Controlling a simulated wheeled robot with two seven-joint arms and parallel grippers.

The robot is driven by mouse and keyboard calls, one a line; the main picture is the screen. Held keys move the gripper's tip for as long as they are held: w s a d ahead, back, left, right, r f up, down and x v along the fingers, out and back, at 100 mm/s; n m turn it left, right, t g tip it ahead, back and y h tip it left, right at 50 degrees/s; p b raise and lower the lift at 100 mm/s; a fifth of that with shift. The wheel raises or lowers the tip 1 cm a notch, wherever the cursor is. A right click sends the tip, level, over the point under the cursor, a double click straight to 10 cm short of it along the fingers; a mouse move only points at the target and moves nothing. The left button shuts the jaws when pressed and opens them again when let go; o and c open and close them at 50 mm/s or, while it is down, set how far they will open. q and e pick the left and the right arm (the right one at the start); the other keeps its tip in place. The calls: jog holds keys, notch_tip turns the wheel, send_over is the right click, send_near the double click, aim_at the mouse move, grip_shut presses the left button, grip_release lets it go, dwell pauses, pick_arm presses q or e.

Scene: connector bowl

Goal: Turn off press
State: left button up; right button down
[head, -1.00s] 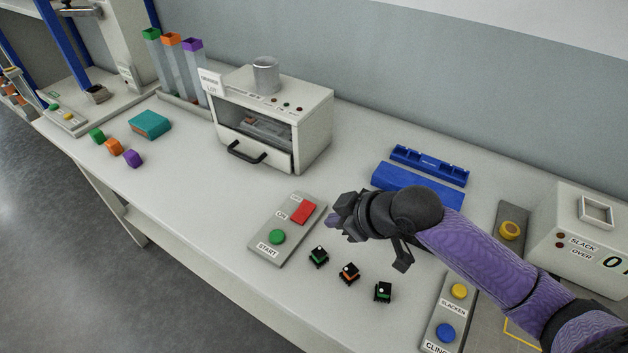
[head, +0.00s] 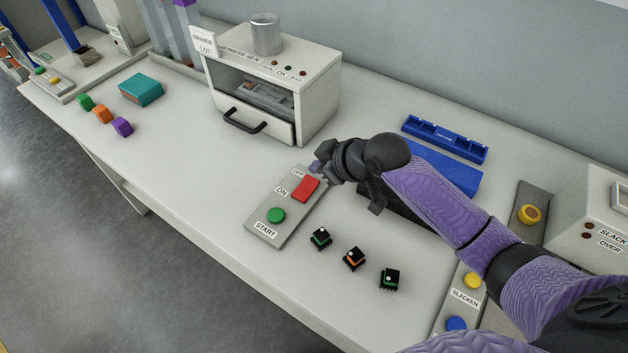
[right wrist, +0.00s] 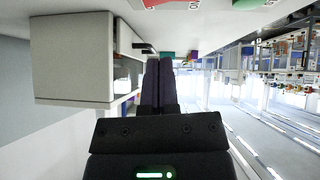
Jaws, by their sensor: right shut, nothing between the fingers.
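The press (head: 318,108) is a white box with a glass front, a black-handled drawer and a metal cylinder on top. In front of it lies a grey control panel (head: 262,222) with a red rocker switch (head: 305,188) between the OFF and ON labels, and a green START button (head: 276,215). My right gripper (head: 316,168) is shut and empty, at the far right side of the red switch near the OFF end. I cannot tell if it touches. In the right wrist view its closed fingers (right wrist: 158,85) show, with the red switch (right wrist: 165,3) at the top edge. My left gripper is not in view.
Several small connectors, including an orange one (head: 353,259), lie right of the panel. A blue rack (head: 445,138) stands behind my right arm. Yellow (head: 472,281) and blue buttons are at lower right. Coloured blocks and a teal box (head: 141,90) lie at left.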

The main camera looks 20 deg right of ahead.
aim_at(305, 179)
jog(key=f, duration=0.1)
jog(key=w+f+b, duration=0.1)
jog(key=f, duration=0.2)
jog(key=shift+w+a+f+b, duration=0.25)
jog(key=shift+w+a+b, duration=0.05)
jog(key=shift+w+b, duration=0.05)
jog(key=shift+d+f, duration=0.1)
jog(key=shift+f, duration=0.4)
